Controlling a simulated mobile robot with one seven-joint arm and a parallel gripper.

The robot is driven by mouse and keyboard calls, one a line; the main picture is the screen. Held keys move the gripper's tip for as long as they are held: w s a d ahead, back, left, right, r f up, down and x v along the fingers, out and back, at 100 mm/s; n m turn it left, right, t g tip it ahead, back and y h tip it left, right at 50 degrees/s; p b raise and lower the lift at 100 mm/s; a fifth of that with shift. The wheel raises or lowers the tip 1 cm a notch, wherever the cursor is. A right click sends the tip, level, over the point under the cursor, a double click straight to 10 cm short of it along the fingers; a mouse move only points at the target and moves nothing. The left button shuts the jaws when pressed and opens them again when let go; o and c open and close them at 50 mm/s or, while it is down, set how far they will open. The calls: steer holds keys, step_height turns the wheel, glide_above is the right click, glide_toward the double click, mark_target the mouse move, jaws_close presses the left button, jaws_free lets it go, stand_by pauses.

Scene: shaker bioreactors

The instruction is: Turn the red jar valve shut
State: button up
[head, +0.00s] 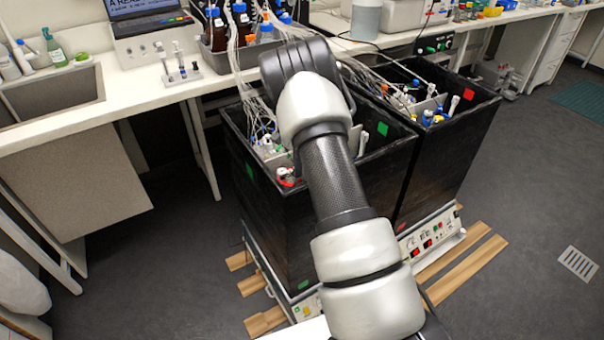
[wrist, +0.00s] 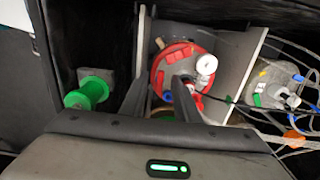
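In the wrist view, a jar with a red lid (wrist: 183,56) stands in a compartment with pale divider walls. A white round fitting (wrist: 206,64) sits on the lid's right side. A red piece (wrist: 197,101), possibly the valve, shows just right of my right finger, partly hidden by it. In the head view, red and white parts (head: 287,177) show at the left black box's near corner; my arm hides the gripper.
A green knob (wrist: 88,93) is left of the jar and a grey-topped jar (wrist: 275,84) is right, among loose tubes. Black box walls (head: 345,168) surround them. A second black box (head: 460,125) stands to the right. The bench (head: 135,92) runs behind.

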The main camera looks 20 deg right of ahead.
step_height(320, 180, up, 17)
steer(key=p, duration=0.2)
steer(key=shift+r, duration=0.2)
steer(key=s+a+r+n+t, duration=0.1)
steer(key=s+a+r+n, duration=0.3)
steer(key=s+r, duration=0.45)
steer(key=s+a+r+n+t, duration=0.2)
steer(key=s+a+r+n, duration=0.2)
steer(key=s+r, duration=0.45)
steer(key=s+a+n+t, duration=0.35)
steer(key=s+n, duration=0.45)
steer(key=s, duration=0.9)
step_height(320, 180, up, 13)
steer(key=p, duration=1.3)
steer(key=shift+a+g+p, duration=0.3)
steer(key=shift+g+p, duration=0.05)
steer(key=shift+g, duration=0.1)
